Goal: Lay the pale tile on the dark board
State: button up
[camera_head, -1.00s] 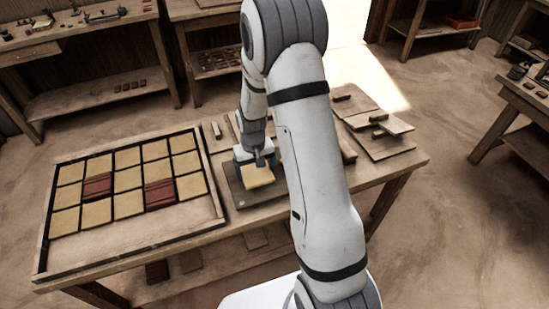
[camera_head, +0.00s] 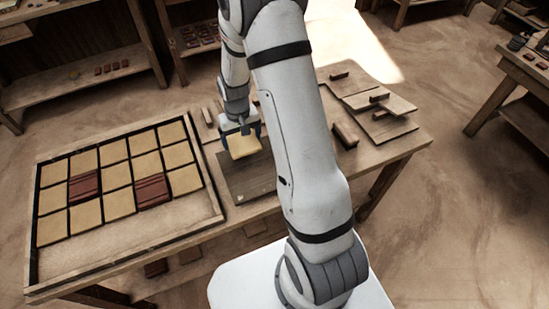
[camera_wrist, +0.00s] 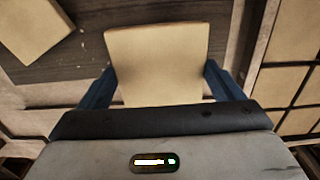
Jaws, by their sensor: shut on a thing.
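The pale tile (camera_head: 244,145) is a flat yellowish square, held between the blue fingers of my gripper (camera_head: 240,131). In the wrist view the held tile (camera_wrist: 158,55) fills the space between both fingers. The dark board (camera_head: 247,184) lies on the table, right of the tray. In the head view the tile overlaps the board's far edge and seems raised above it; the gap is hard to judge. In the wrist view a second pale tile (camera_wrist: 30,28) shows at the upper left by the dark board (camera_wrist: 90,50); in the head view my arm seems to hide it.
A wooden tray (camera_head: 150,233) left of the board holds several pale tiles and two dark red ones. Wooden boards and small blocks (camera_head: 380,110) lie at the table's right end. Thin strips (camera_head: 207,117) lie behind the gripper. My arm hides part of the table.

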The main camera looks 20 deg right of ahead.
notch_tip(320, 180, up, 6)
jog(key=b, duration=0.5)
send_over(252, 167)
notch_tip(252, 167, down, 9)
jog(key=shift+f, duration=0.1)
jog(key=shift+f, duration=0.15)
jog(key=o, duration=1)
jog(key=shift+c, duration=0.2)
